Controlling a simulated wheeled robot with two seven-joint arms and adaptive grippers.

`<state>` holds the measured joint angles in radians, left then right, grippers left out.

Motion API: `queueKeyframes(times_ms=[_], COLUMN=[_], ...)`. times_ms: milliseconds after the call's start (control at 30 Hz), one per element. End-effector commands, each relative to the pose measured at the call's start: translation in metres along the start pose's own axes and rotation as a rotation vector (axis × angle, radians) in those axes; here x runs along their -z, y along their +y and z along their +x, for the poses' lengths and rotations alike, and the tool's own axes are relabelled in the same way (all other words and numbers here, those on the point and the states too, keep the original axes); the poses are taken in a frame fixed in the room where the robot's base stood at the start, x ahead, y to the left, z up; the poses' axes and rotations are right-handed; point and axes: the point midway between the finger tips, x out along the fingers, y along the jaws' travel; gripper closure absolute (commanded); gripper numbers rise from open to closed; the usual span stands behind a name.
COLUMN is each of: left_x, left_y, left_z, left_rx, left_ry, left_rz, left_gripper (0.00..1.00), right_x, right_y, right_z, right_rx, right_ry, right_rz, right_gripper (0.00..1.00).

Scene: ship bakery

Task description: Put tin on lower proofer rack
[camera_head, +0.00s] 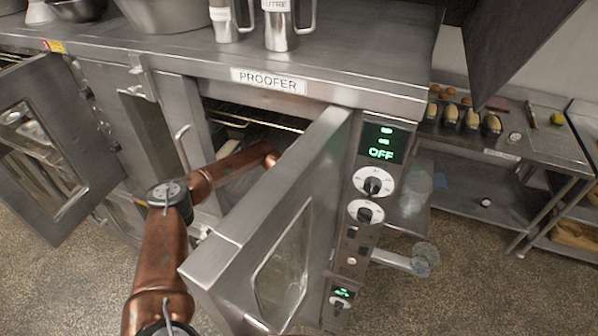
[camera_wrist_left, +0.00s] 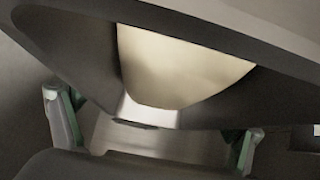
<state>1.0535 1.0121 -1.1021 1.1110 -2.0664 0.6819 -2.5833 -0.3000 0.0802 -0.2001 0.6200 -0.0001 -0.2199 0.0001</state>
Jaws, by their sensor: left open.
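The proofer (camera_head: 268,81) is a steel cabinet with its right door (camera_head: 270,230) swung open toward me. Wire rack bars (camera_head: 250,120) show in its dark opening. My copper left arm reaches past the door into the proofer, and its gripper is hidden in the head view. In the left wrist view, the left gripper (camera_wrist_left: 152,125) is open, with one finger at each side. A dark, close-up shape, which looks like the tin (camera_wrist_left: 75,45), with pale dough inside lies between and beyond the fingers. I cannot tell whether it rests on a rack, or which one. My right gripper is not in view.
Another windowed door (camera_head: 55,140) stands open at the left. Pots and two steel jugs (camera_head: 282,30) stand on the worktop. Several dark tins of dough (camera_head: 450,115) sit on the right-hand table. The open door leaves a narrow gap around my left arm.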

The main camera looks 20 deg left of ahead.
Motion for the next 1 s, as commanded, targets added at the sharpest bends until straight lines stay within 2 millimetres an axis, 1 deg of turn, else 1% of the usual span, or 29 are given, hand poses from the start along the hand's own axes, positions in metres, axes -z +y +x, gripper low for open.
queueKeyframes(times_ms=[233,367,467,700,800,900,1000], left_x=[0.002,0.002,0.002,0.002,0.001,0.001,0.001], left_y=[0.000,0.000,-0.001,-0.001,-0.001,0.000,0.000], left_z=[-0.002,-0.013,-0.029,-0.078,-0.096,-0.109,-0.117], left_rx=[0.000,-0.001,-0.001,0.000,0.001,-0.001,0.000], left_ry=[0.000,0.002,0.002,0.003,0.002,0.002,0.000], left_rz=[0.000,0.001,0.003,0.003,0.002,0.001,0.000], left_gripper=[0.13,0.13,0.13,0.13,0.13,0.13,0.13], right_x=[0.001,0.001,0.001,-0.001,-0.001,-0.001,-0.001], right_y=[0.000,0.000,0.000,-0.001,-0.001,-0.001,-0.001], right_z=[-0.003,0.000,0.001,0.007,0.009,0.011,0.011], right_rx=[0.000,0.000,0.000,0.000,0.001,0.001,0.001], right_ry=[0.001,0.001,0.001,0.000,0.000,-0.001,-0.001], right_rz=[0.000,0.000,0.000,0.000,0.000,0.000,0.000], right_gripper=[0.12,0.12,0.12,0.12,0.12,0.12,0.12])
